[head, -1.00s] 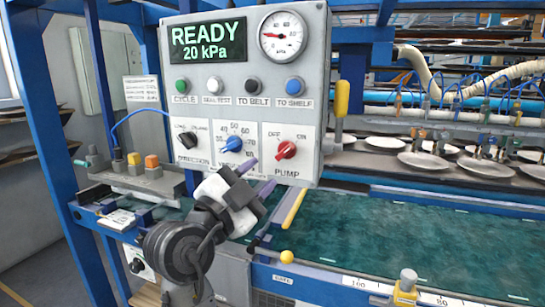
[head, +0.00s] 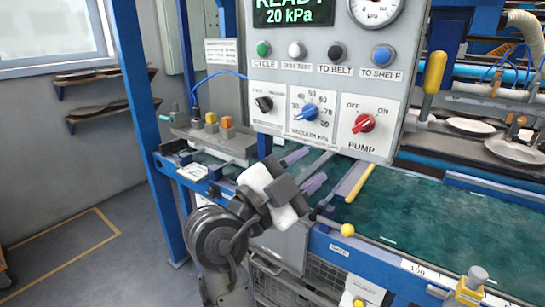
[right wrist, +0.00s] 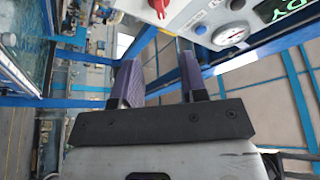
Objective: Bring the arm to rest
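My right gripper (head: 304,171) shows in the middle of the head view, just below the lower edge of the grey control panel (head: 290,143). Its two purple fingers are apart with nothing between them. The right wrist view also shows the open, empty fingers (right wrist: 160,80), with the red pump knob (right wrist: 159,7) beyond them at the top. In the head view the pump knob (head: 364,123) and the blue vacuum knob (head: 309,113) are clear of the fingers. My left gripper is out of view.
The teal belt (head: 440,222) runs along the right, with a yellow-knobbed lever (head: 347,230) at its near edge. A yellow-handled lever (head: 433,72) stands beside the panel. Plates (head: 515,150) lie behind. Blue posts (head: 150,120) stand left; open floor (head: 70,250) lies beyond.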

